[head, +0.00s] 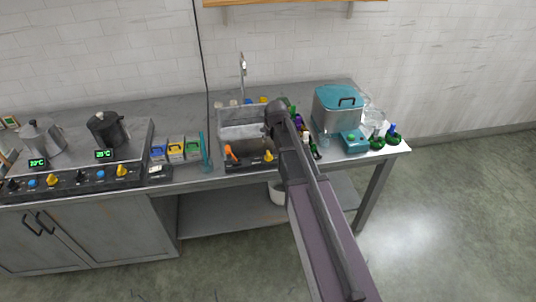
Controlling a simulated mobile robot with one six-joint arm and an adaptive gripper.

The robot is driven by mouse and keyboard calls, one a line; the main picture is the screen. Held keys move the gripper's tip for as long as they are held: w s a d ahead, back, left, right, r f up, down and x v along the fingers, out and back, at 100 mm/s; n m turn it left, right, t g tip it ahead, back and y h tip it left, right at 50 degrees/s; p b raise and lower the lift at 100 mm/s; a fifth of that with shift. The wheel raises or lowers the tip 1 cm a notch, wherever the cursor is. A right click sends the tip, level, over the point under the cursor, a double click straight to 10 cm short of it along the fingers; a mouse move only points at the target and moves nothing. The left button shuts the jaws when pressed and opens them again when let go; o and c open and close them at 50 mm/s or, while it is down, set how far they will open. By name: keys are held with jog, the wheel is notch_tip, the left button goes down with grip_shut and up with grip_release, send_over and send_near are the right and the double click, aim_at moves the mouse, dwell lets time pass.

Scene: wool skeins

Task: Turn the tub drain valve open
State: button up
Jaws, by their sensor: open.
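A grey metal tub (226,115) is set into the counter, with a tall faucet (242,65) behind it. An orange handle (231,153) stands tilted on the tub's dark front panel, at the left. A yellow knob (268,157) sits on the same panel, at the right. I cannot tell from this view which of the two is the drain valve. My gripper (275,116) is at the far end of my arm, over the tub's right side. It is open, small and dark, and appears apart from both controls. My arm hides part of the tub's right side.
Blue, yellow and green boxes (176,149) stand left of the tub, beside a teal upright item (205,150). A teal-lidded container (338,108), a teal box (354,141) and glass flasks (376,138) crowd the right.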

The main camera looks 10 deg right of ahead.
aim_at(268, 153)
jog(key=shift+b+x, duration=6)
jog(key=shift+x, duration=0.65)
jog(key=shift+s, duration=0.1)
grip_shut()
